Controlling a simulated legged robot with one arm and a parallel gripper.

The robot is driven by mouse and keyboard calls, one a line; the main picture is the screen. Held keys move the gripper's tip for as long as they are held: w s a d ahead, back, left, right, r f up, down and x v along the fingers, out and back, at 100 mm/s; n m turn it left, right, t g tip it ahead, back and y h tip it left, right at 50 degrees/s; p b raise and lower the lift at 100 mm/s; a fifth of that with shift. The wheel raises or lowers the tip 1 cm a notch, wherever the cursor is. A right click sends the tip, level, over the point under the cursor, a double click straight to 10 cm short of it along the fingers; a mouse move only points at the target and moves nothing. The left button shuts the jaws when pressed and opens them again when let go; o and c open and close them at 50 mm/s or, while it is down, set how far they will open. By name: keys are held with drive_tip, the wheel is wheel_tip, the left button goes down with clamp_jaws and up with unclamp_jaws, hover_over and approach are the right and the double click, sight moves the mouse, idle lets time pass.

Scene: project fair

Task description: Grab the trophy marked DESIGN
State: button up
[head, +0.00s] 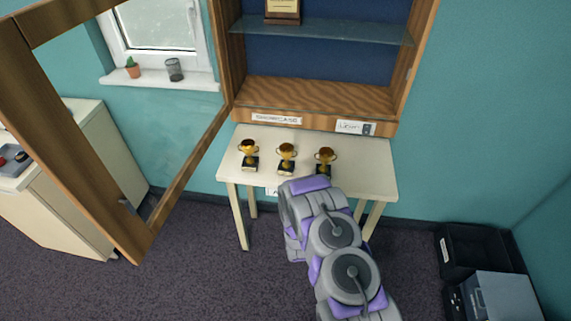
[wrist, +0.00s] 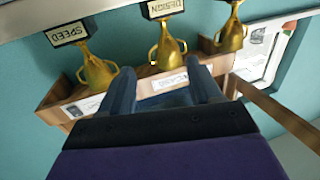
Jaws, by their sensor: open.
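Three gold trophies with black bases stand in a row on a small white table (head: 352,147). In the wrist view, which is upside down, the middle trophy (wrist: 168,45) has a plate reading DESIGN. It is also the middle trophy (head: 287,154) in the head view. The trophy marked SPEED (wrist: 97,70) is at left in the wrist view and at right in the head view (head: 325,158). My gripper (wrist: 162,75) is open and empty, its fingers pointing towards the DESIGN trophy. In the head view my arm hides the fingers.
The third trophy (head: 249,152) is at the left of the row; its label is not visible in the wrist view. A wooden showcase (head: 315,95) hangs above the table's back, its glass door (head: 175,180) open to the left. Black and grey boxes (head: 470,250) stand at right.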

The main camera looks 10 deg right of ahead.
drive_tip(key=w+d, duration=0.1)
drive_tip(key=w, duration=0.2)
drive_tip(key=b, duration=0.1)
approach(285, 162)
drive_tip(key=w, duration=0.3)
drive_tip(key=shift+r, duration=0.1)
drive_tip(key=shift+w+d, duration=1.25)
drive_tip(key=shift+w, duration=0.2)
drive_tip(key=shift+w+a+b, duration=0.15)
drive_tip(key=shift+a+b, duration=0.05)
drive_tip(key=shift+b, duration=0.1)
drive_tip(key=shift+w+a+b, duration=0.15)
drive_tip(key=shift+w+a, duration=0.3)
drive_tip(key=shift+w, duration=0.15)
drive_tip(key=shift+w+a+b, duration=0.15)
drive_tip(key=shift+w+a, duration=0.25)
drive_tip(key=shift+w, duration=0.25)
drive_tip(key=shift+w+d, duration=0.15)
drive_tip(key=shift+w, duration=0.3)
drive_tip(key=shift+w+d, duration=0.2)
drive_tip(key=shift+w, duration=0.25)
drive_tip(key=shift+w+d, duration=0.2)
drive_tip(key=shift+d, duration=0.35)
drive_tip(key=shift+a, duration=0.7)
drive_tip(key=c, duration=0.6)
drive_tip(key=shift+d, duration=0.5)
clamp_jaws()
